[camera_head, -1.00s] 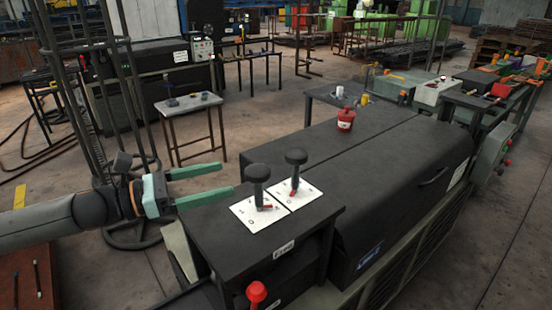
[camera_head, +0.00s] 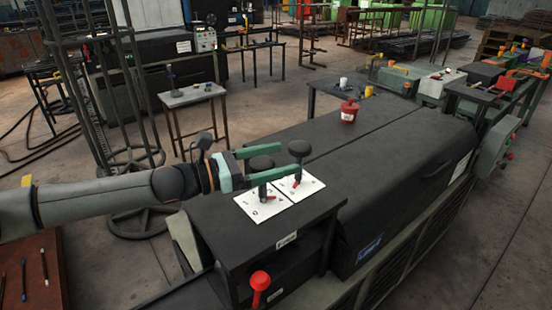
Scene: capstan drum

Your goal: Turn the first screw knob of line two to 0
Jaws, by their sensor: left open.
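Two black screw knobs with round heads stand upright on white plates with numbers, on top of the dark cabinet (camera_head: 305,228). The left knob (camera_head: 261,163) is on the left plate (camera_head: 254,214); the right knob (camera_head: 299,148) is on the right plate (camera_head: 312,185). Each has a red mark near its base. My left gripper (camera_head: 288,159) comes in from the left, open, with green fingers. One finger passes behind the left knob's head and the other crosses near its stem, so the knob appears between them. I cannot tell whether they touch. My right gripper is not in view.
A red-topped lever (camera_head: 260,282) stands at the cabinet's front. A long black housing (camera_head: 400,190) extends to the right, with a red can (camera_head: 349,112) on it. A small table (camera_head: 190,97) stands behind my left arm. Open floor lies at the lower right.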

